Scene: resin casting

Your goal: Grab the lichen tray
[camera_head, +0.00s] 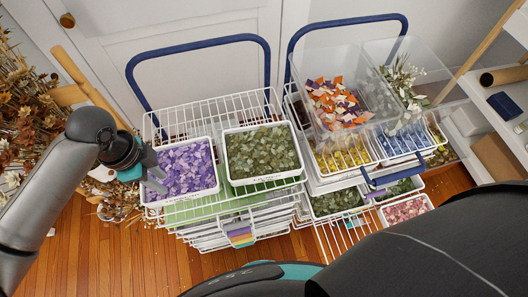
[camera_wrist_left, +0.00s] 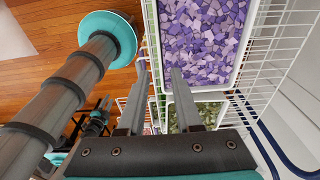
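A white tray of grey-green pieces (camera_head: 262,153), which looks like lichen, sits on top of the left wire cart. A white tray of purple pieces (camera_head: 185,168) sits beside it on the left. My left gripper (camera_head: 153,178) is at the left edge of the purple tray. In the left wrist view its two fingers (camera_wrist_left: 160,70) are apart, with the purple tray's rim (camera_wrist_left: 153,40) showing between them. I cannot tell whether they touch it. A tray of green pieces (camera_wrist_left: 196,115) shows partly behind the fingers. My right gripper is not in view.
A right cart with a blue handle (camera_head: 345,20) holds a clear bin (camera_head: 350,120) of orange and purple pieces and trays of yellow and blue pieces. Dried flowers (camera_head: 25,100) stand at the left. Shelves (camera_head: 495,110) stand at the right.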

